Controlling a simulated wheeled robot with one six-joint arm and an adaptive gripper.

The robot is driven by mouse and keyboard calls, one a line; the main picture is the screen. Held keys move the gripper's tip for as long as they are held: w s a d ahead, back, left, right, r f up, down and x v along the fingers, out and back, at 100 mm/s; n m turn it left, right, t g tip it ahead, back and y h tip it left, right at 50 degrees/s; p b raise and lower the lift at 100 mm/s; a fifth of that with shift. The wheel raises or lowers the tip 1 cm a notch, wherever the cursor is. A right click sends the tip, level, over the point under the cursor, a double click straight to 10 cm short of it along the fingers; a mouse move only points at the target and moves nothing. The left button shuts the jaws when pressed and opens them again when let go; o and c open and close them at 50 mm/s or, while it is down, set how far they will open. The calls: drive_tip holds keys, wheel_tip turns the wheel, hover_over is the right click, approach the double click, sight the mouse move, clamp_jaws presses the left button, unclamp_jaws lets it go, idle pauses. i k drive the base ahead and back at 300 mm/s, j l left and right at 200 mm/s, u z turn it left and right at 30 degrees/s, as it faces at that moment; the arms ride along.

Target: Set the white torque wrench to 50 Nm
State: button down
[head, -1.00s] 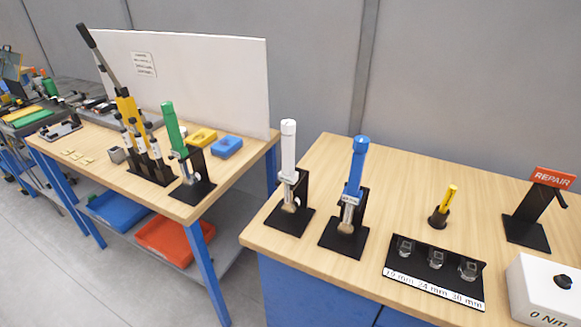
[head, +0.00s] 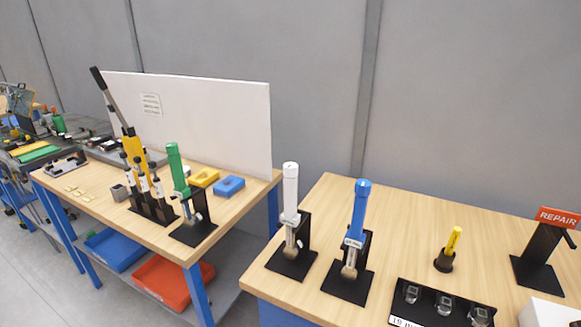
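The white torque wrench (head: 291,191) stands upright, white handle up, in a black stand (head: 292,262) near the left edge of the right wooden bench. A scale or setting on it is too small to read. A blue torque wrench (head: 361,212) stands just right of it in a similar stand. A green-handled wrench (head: 175,170) stands on the left bench. The white box marked "0 Nm" in the earlier frame shows only its top edge (head: 543,313) at the bottom right. My gripper is not in view.
The right bench (head: 411,217) also holds a yellow tool (head: 453,241), a black socket rack (head: 440,305) and a red REPAIR sign (head: 558,217). A gap separates the two benches. The bench top behind the wrenches is clear.

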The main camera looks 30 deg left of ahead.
sight(290, 169)
drive_tip(key=k+j+u, duration=0.1)
drive_tip(key=j+u, duration=0.25)
drive_tip(key=k+j+u, duration=0.1)
drive_tip(key=j+u, duration=0.2)
